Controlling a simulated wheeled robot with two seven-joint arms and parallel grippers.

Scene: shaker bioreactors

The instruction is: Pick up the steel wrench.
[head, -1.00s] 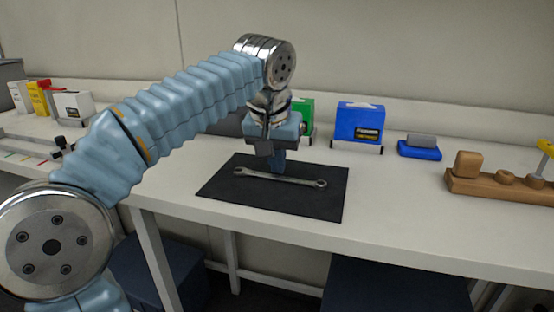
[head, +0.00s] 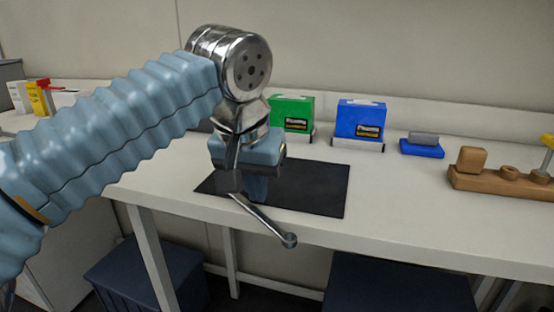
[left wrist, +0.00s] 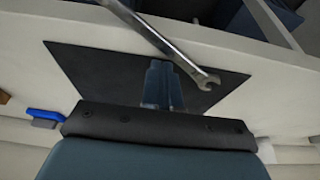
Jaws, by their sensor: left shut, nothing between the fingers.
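The steel wrench (head: 262,218) slants down to the right in the head view. Its ring end is at the table's front edge, and its upper end disappears by my left gripper (head: 257,192). In the left wrist view the wrench (left wrist: 165,42) runs diagonally past my left fingertips (left wrist: 162,66), with its open jaw to their right. The left gripper is shut, with nothing between its fingers, over the black mat (head: 318,188). I cannot tell whether the wrench touches the fingers or rests on anything. My right gripper is not in view.
A green box (head: 292,113), a blue box (head: 360,122) and a blue block with a grey top (head: 421,146) stand along the back. A wooden holder (head: 500,182) is at the right. The table between mat and holder is clear.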

